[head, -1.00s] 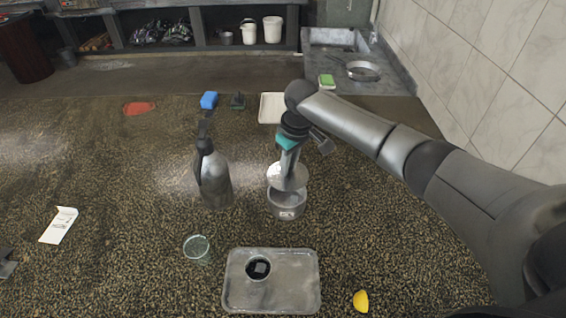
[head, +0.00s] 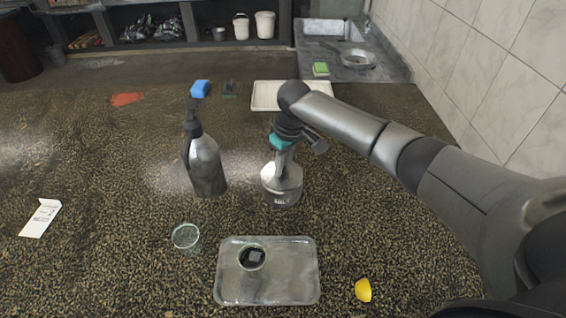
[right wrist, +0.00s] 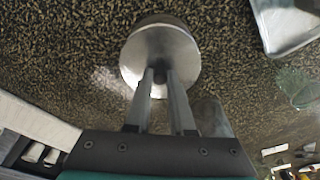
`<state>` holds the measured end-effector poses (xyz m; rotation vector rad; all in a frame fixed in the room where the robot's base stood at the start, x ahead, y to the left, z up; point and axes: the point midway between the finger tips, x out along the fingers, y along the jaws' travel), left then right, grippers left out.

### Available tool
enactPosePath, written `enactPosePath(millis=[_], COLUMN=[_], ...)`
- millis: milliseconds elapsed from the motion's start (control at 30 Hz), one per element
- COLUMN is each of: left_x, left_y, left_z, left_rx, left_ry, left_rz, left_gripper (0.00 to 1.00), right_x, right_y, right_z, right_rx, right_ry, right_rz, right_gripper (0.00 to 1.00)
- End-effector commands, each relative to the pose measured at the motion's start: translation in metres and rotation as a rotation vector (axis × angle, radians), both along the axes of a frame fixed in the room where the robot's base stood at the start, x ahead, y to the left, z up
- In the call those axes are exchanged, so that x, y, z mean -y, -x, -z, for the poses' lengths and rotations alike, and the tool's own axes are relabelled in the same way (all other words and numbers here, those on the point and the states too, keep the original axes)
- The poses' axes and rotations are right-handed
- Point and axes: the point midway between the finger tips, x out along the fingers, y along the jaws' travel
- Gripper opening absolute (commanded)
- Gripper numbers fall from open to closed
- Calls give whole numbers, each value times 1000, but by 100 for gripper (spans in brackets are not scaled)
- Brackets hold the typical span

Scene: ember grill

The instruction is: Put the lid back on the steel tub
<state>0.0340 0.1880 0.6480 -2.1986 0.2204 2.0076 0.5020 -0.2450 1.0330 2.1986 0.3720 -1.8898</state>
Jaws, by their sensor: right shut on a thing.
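The steel tub (head: 282,199) stands on the speckled counter, right of the steel pump bottle. The round steel lid (head: 284,175) is at the tub's mouth and looks nearly level; I cannot tell if it is fully seated. My right gripper (head: 284,166) is above the tub, shut on the lid's top. In the right wrist view, the fingers (right wrist: 160,74) meet at the middle of the lid (right wrist: 150,52), which covers most of the tub. The part they pinch is hidden. My left gripper is not in view.
A pump bottle (head: 207,168) stands close left of the tub. A glass (head: 186,237) and a metal tray (head: 231,292) holding a cup (head: 252,257) are in front. A yellow lemon piece (head: 363,290) lies right of the tray. A white tray (head: 265,96) is behind. The counter at left is mostly clear.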

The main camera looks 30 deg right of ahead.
Motion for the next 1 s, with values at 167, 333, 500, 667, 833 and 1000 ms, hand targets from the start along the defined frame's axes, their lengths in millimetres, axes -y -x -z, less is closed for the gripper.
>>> enactPosePath(millis=[167,333,500,667,833,1000], left_x=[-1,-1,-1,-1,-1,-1], left_y=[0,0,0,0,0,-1], left_z=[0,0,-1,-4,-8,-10], left_rx=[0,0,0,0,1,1], left_ry=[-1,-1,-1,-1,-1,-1], left_rz=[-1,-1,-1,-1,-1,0], left_gripper=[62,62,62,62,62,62], right_x=[0,0,0,0,0,0], right_y=[0,0,0,0,0,0], right_z=[0,0,-1,-1,-1,-1], right_rx=[1,0,0,0,0,0], right_ry=[0,0,0,0,0,0], right_rz=[0,0,0,0,0,0], right_gripper=[0,0,0,0,0,0])
